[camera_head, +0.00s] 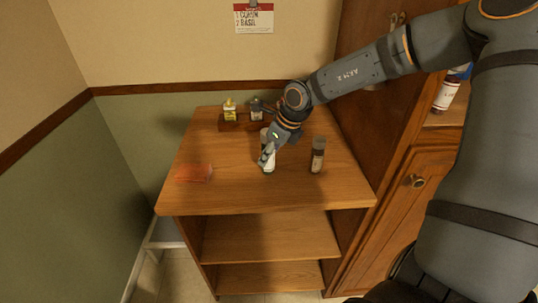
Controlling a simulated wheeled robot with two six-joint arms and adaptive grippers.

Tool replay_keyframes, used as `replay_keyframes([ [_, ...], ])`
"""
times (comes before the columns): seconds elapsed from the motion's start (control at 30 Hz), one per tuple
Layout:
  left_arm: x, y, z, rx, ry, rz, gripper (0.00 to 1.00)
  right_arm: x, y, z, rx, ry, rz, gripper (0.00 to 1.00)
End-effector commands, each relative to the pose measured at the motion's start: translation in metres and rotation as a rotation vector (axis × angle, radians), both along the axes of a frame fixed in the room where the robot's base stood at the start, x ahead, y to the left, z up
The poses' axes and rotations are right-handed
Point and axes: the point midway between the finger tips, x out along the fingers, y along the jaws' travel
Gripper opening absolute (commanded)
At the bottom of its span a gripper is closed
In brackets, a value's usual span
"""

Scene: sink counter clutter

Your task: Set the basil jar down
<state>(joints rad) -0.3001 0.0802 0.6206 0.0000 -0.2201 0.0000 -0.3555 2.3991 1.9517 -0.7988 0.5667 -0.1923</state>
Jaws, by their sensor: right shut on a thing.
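My right gripper (266,154) reaches down over the wooden counter top and is shut on a small upright jar, which I take to be the basil jar (269,169). The jar's pale lower part shows below the fingers; the gripper hides much of the rest, and its label cannot be read. Its base is at or very near the counter top; I cannot tell whether it touches. My left gripper is not in view.
A brown jar with a dark cap (317,156) stands to the right. Behind, a low wooden rack (231,126) holds a yellow bottle (230,110) and a dark-capped jar (256,111). A translucent orange-red item (194,173) lies left. The counter's front (255,198) is clear.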

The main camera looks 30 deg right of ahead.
Motion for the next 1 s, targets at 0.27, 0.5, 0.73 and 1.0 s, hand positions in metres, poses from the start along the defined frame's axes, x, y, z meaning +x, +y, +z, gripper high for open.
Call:
replay_keyframes([
  [0.27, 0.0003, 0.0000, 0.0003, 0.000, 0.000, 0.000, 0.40, 0.0001, 0.0002, -0.0060, 0.000, -0.002, 0.000, 0.02],
  [0.5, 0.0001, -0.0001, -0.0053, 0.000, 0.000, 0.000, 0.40, -0.0001, 0.0003, -0.0099, 0.001, -0.002, 0.000, 0.41],
  [0.73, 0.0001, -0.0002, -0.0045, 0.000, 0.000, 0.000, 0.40, -0.0001, 0.0003, -0.0092, 0.000, -0.001, 0.000, 0.61],
  [1.0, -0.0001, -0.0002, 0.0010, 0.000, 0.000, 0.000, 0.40, -0.0002, 0.0004, -0.0045, 0.000, -0.001, 0.001, 0.61],
])
